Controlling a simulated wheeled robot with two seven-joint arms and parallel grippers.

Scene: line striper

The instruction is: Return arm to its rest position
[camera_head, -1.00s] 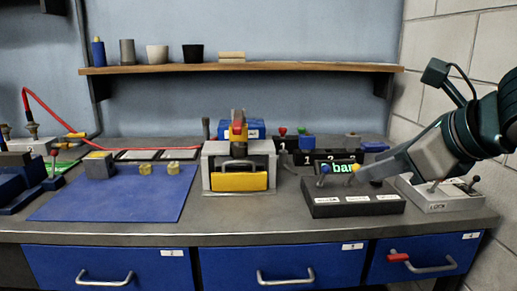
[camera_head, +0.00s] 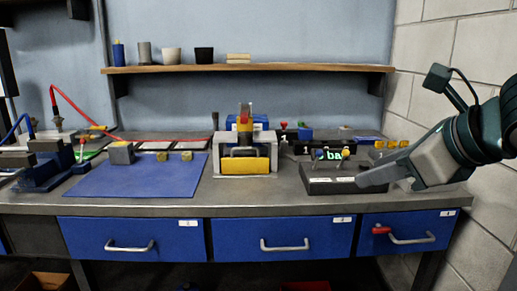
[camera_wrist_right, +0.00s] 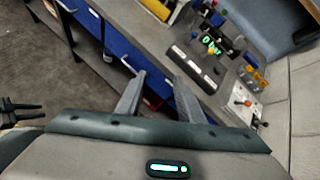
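My right arm comes in from the right in the head view. Its gripper (camera_head: 372,178) points left, in front of the right part of the black switch box (camera_head: 325,186), and hides part of it. I cannot tell from this view whether they touch. In the right wrist view the two fingers of this gripper (camera_wrist_right: 158,92) stand apart with nothing between them, and the switch box (camera_wrist_right: 190,70) lies beyond them. A dark two-pronged shape at the left edge of that view looks like my left gripper (camera_wrist_right: 22,109), prongs apart and empty. The head view does not show it.
The workbench (camera_head: 240,205) has blue drawers (camera_head: 385,232) below, one with a red-marked handle. A blue mat (camera_head: 140,178) and a grey device with a yellow front (camera_head: 245,160) stand on it. A shelf (camera_head: 250,68) hangs behind. A block wall (camera_head: 460,60) bounds the right.

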